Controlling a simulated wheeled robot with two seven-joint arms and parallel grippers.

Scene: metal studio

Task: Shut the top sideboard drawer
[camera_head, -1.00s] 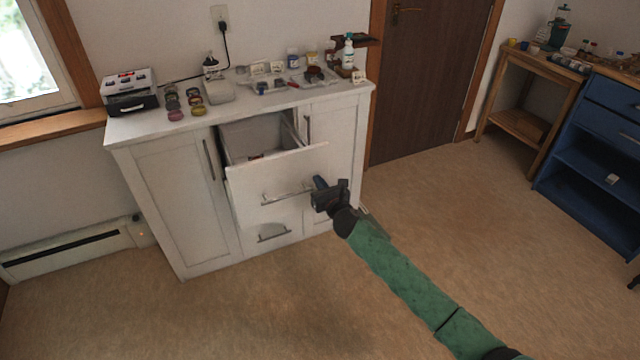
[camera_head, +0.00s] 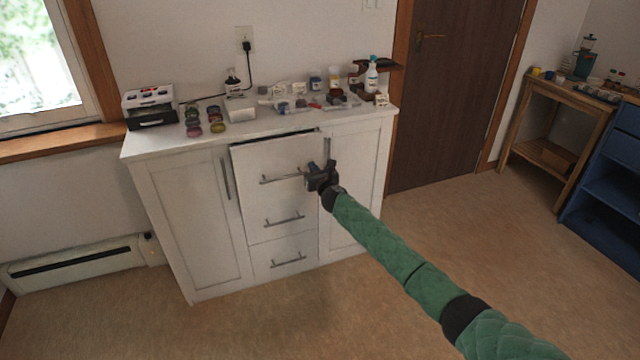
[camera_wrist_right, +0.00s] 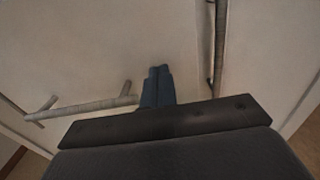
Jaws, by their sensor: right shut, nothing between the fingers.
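The white sideboard (camera_head: 190,215) stands against the wall. Its top drawer (camera_head: 275,155) is nearly flush with the front, with a thin dark gap along its upper edge. The drawer's bar handle (camera_head: 285,178) runs across its front; it also shows at left in the right wrist view (camera_wrist_right: 80,108). My right gripper (camera_head: 312,177) is shut and empty at the right part of the drawer front, near the handle's right end. In the right wrist view, its blue fingertips (camera_wrist_right: 157,78) are together against or very close to the white drawer front. My left gripper is not in view.
Two lower drawers (camera_head: 283,212) are shut beneath. Jars, bottles and trays (camera_head: 310,98) crowd the sideboard top (camera_head: 235,130). A brown door (camera_head: 455,90) and a wooden side table (camera_head: 540,120) stand to the right. The floor (camera_head: 330,310) in front is clear.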

